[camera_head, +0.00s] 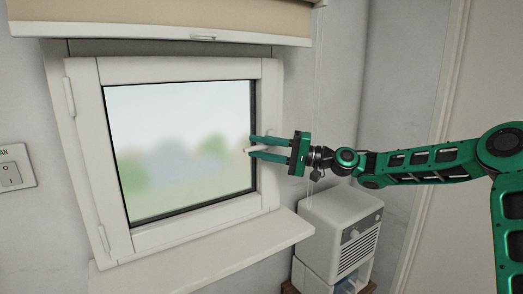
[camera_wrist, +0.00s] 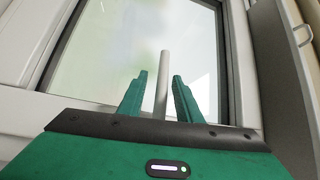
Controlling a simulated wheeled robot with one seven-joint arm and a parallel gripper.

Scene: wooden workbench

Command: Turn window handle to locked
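The window (camera_head: 180,150) has a white frame, and its sash sits in the surround. Its handle is a slim pale bar; only a small tip of it (camera_head: 246,151) shows in the head view, near the right edge of the glass, by my fingertips. In the wrist view the handle (camera_wrist: 162,85) stands upright between my two green fingers, with a gap on each side. My gripper (camera_head: 251,146) is open at the right side of the sash, its fingers pointing left around the handle; it also shows in the wrist view (camera_wrist: 160,85). The handle's base is hidden.
A beige blind (camera_head: 165,18) hangs above the window, with a cord at its right. A sill (camera_head: 200,255) juts out below. A white box-shaped appliance (camera_head: 340,220) stands at the lower right under my arm.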

